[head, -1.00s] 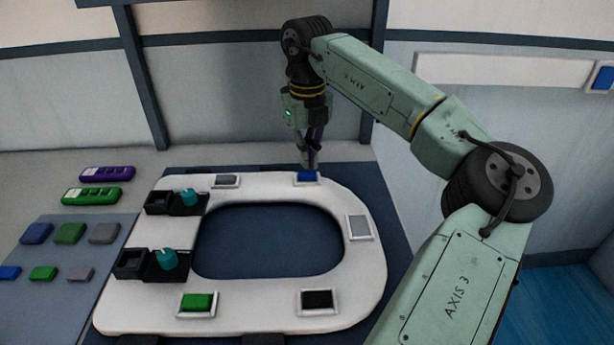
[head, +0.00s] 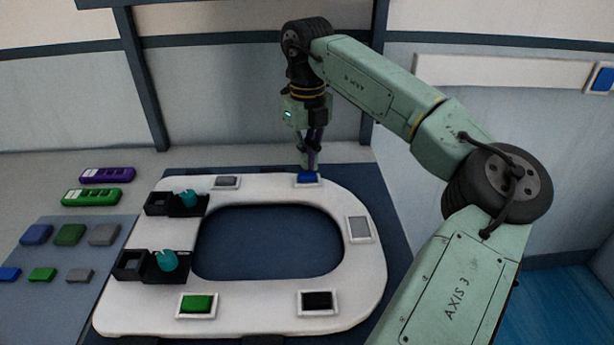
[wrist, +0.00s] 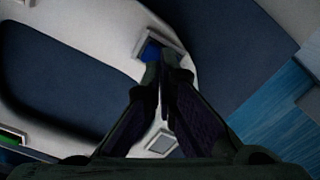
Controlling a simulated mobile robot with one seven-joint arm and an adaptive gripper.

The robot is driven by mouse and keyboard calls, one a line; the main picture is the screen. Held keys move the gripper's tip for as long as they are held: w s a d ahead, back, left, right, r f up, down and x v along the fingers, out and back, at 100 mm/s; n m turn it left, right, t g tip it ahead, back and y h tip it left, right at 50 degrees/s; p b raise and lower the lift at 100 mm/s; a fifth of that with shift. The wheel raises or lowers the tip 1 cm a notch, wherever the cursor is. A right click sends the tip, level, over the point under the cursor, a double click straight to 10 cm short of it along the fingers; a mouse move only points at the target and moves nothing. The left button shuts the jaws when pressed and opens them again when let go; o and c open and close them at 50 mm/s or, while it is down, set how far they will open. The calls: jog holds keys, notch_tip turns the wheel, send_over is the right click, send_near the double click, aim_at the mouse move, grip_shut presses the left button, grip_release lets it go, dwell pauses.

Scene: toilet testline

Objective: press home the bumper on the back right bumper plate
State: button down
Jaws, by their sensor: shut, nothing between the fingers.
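The toilet seat ring (head: 120,315) lies flat with framed bumper plates on it. The back right plate, at the far side of the ring, holds a blue bumper (head: 306,177). The blue bumper also shows in the wrist view (wrist: 152,51), partly hidden by my fingertips. My gripper (head: 309,166) points down with its fingers shut and empty, its tips at the blue bumper. They look to be touching its top or just over it; I cannot tell how deep the bumper sits in its frame.
A grey bumper plate (head: 226,182) is to the left and a light grey one (head: 359,229) to the right. A green bumper (head: 197,304) and a black plate (head: 318,301) are in front. Black hinge blocks with teal knobs (head: 168,261) stand at left. Loose bumpers (head: 70,235) and remotes (head: 92,197) lie farther left.

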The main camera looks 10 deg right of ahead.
aim_at(307, 174)
jog(key=shift+f+b, duration=0.8)
jog(key=shift+f, duration=0.5)
dwell(0.5)
dwell(0.4)
notch_tip(307, 174, up, 8)
jog(key=p, duration=0.6)
dwell(0.3)
dwell(0.4)
